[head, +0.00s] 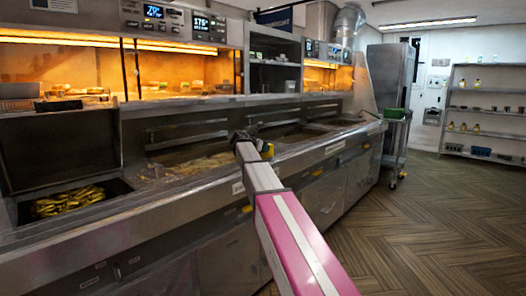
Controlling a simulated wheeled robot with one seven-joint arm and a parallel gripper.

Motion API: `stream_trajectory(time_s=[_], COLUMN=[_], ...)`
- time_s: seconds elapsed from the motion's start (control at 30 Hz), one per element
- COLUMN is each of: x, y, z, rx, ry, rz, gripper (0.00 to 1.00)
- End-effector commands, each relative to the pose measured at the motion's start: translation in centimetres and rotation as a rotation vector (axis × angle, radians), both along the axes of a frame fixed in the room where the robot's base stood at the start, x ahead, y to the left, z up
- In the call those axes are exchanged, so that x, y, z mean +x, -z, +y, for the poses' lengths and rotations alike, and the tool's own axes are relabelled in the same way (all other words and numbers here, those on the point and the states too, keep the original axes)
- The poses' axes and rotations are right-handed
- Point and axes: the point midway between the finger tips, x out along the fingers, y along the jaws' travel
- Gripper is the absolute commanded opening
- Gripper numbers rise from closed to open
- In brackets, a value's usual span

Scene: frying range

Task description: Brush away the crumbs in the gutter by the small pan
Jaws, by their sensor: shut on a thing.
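My gripper (257,144) is small and dark at the far end of my arm, over the front part of the frying range (110,232). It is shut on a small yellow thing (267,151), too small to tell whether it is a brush. A long sunken pan (185,166) with pale yellow bits lies left of my gripper.
A basin of golden fried food (68,201) is at the left. Lit warming shelves (185,75) stand above the range. The wooden floor (440,215) at right is clear.

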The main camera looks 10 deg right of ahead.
Motion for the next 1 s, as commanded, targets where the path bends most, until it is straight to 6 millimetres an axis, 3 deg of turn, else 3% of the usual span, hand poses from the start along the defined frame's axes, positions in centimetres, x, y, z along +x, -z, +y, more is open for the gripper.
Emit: stream_trajectory(time_s=[0.67,1.0], x=[0.0,0.0], y=[-5.8,-6.2], z=[0.0,0.0], rx=[0.001,0.000], ry=[0.000,0.000], rz=[-0.001,0.000], gripper=[0.07,0.07])
